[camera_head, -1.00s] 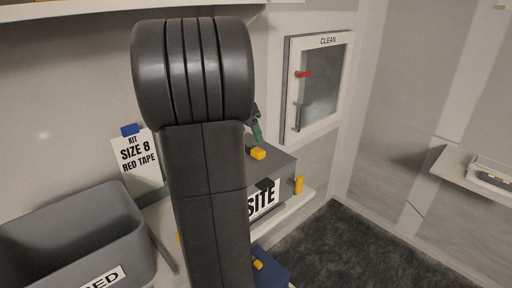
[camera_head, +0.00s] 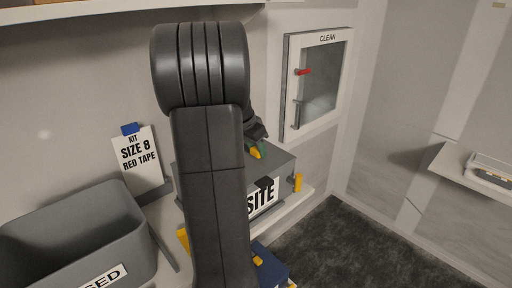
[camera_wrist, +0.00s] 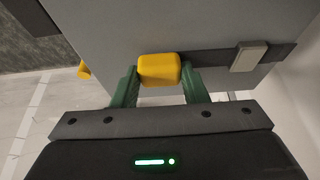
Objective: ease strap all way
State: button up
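A grey case (camera_head: 286,166) with a label ending in "SITE" stands on the bench, right of my arm. A dark strap (camera_wrist: 212,57) runs across its top, with a yellow tab (camera_wrist: 159,69) on it and a grey buckle piece (camera_wrist: 249,56) to the right. My gripper (camera_wrist: 160,75) has its green fingers on both sides of the yellow tab, with no clear gap showing. In the head view, my gripper (camera_head: 259,148) is at the case top and partly covers the yellow tab (camera_head: 254,153). My arm hides the case's left part.
A grey open bin (camera_head: 70,225) stands at the left, beside a card (camera_head: 139,160) reading "KIT SIZE 8 RED TAPE". A blue case (camera_head: 270,268) is low at the front. A "CLEAN" cabinet (camera_head: 318,88) is on the back wall. A shelf overhangs above.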

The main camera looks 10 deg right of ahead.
grip_shut()
jog(key=shift+w+a, duration=0.65)
jog(key=shift+w, duration=0.35)
jog(key=shift+w+a, duration=0.6)
jog(key=shift+w, duration=0.35)
jog(key=o, duration=0.7)
grip_release()
jog(key=shift+r, duration=0.1)
jog(key=shift+o, duration=0.2)
jog(key=shift+s, duration=0.1)
